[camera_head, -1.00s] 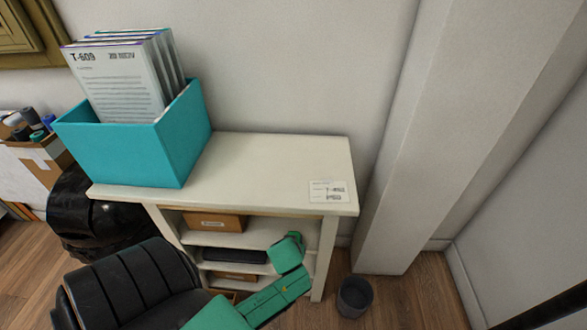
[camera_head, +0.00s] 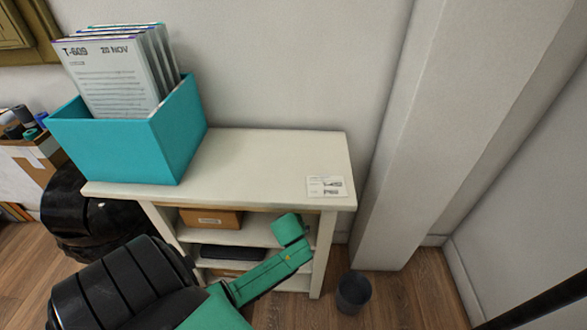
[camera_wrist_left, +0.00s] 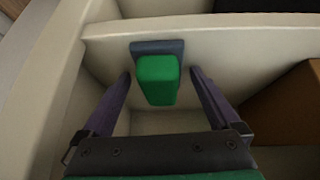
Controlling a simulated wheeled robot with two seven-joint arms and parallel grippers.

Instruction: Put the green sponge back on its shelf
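The green sponge (camera_wrist_left: 157,82) is in the left wrist view, inside a pale compartment of the white shelf unit (camera_head: 262,160). A blue-grey piece (camera_wrist_left: 150,47) shows just behind its far end. My left gripper (camera_wrist_left: 161,76) has its two dark fingers spread, one on each side of the sponge, with a visible gap on both sides. In the head view my green left arm reaches the shelf unit's open front, its end at the upper compartment; the fingers and the sponge cannot be made out there. My right gripper is not in view.
A brown box (camera_head: 211,218) and a dark flat item (camera_head: 232,252) sit on the shelves left of my arm. A teal bin (camera_head: 120,150) of documents and a label card (camera_head: 326,187) are on top. A dark bucket (camera_head: 353,292) stands on the floor beside a pillar (camera_head: 460,130).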

